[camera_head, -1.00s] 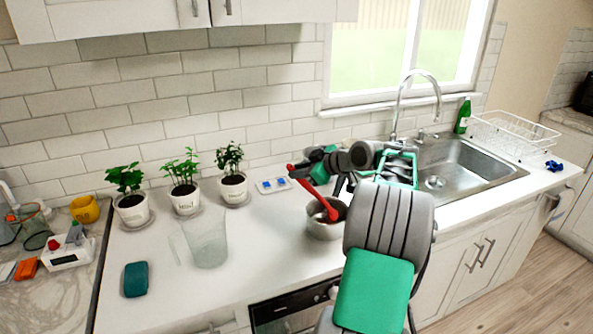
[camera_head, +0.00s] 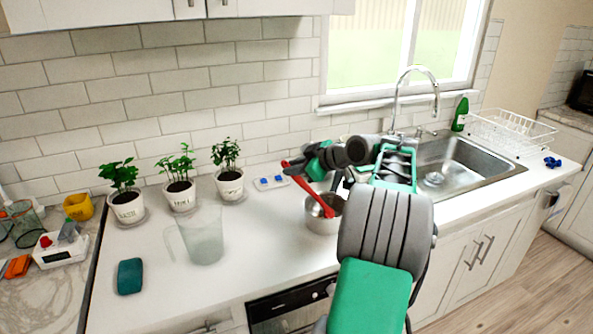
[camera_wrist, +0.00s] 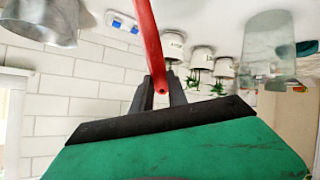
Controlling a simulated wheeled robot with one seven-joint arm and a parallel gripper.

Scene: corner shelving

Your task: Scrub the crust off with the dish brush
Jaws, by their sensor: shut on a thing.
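The dish brush (camera_head: 296,178) is red, and its handle is held between my gripper's fingers (camera_head: 313,170). It slants down to the right, its lower end inside the metal pot (camera_head: 322,226) on the counter. The pot's inside looks mostly grey; the brush and arm partly hide it, so I cannot tell whether crust is left. In the wrist view, my dark fingers (camera_wrist: 162,92) are shut on the red handle (camera_wrist: 150,45); the brush head is out of frame. Part of the pot (camera_wrist: 42,18) shows at upper left.
A clear pitcher (camera_head: 203,240), potted plants (camera_head: 180,195) and a teal sponge (camera_head: 130,276) stand left of the pot. A small tray with blue pieces (camera_head: 271,183) lies behind it. The sink (camera_head: 460,160) and faucet are to the right.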

